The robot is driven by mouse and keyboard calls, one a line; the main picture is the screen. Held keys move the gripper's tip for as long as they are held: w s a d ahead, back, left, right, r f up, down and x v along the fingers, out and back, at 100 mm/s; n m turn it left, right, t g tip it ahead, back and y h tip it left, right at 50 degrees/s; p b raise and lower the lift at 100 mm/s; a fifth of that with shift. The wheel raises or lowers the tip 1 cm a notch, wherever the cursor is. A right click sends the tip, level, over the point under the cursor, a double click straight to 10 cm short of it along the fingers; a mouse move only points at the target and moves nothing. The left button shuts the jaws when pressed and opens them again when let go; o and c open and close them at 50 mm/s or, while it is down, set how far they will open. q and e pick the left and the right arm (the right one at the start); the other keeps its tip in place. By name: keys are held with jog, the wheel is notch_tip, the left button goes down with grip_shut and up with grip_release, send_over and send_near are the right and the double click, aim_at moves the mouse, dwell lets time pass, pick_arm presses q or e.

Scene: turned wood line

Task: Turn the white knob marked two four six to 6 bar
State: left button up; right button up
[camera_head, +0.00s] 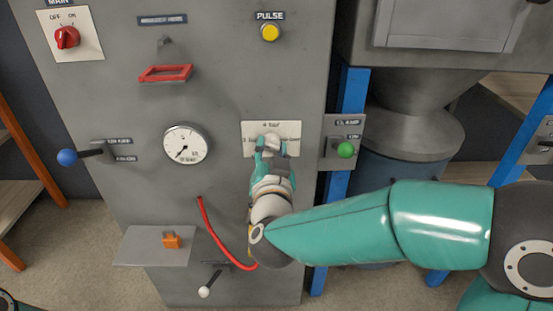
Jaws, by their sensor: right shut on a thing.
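The white plate (251,128) with the marking "4 bar" at its top is on the right side of the grey cabinet front. The white knob (271,138) sits in the middle of this plate, mostly hidden by my right gripper (270,147). The right gripper comes up from below and is shut on the knob, with its fingers at either side. The knob's pointer direction cannot be made out. The round dial gauge (186,146), left of the plate, has its needle toward the lower left, near the "0 bar" marking. My left gripper does not show.
The green-knobbed clamp lever (345,149) stands close right of the plate. A red hose (212,231) hangs below the gauge. A blue-knobbed lever (68,157), red switch (67,37), yellow button (270,32), red handle (165,74) and shelf (137,247) are also there.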

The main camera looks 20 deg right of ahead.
jog(key=m+b, duration=0.4)
jog(key=shift+f+m, duration=0.2)
jog(key=shift+m, duration=0.2)
jog(key=m+b, duration=0.3)
jog(key=m, duration=0.1)
jog(key=shift+m+b, duration=0.3)
jog(key=shift+b, duration=0.1)
jog(key=m+b, duration=0.3)
jog(key=m, duration=0.1)
jog(key=shift+m+b, duration=0.3)
jog(key=shift+b, duration=0.05)
jog(key=m+b, duration=0.3)
jog(key=m, duration=0.1)
jog(key=shift+d, duration=0.1)
jog(key=shift+m+b, duration=0.6)
jog(key=shift+m, duration=0.5)
jog(key=m, duration=0.2)
jog(key=shift+r+m+b, duration=0.15)
jog(key=shift+m+b, duration=0.15)
jog(key=shift+m, duration=0.1)
jog(key=m, duration=0.4)
jog(key=shift+m, duration=2.4)
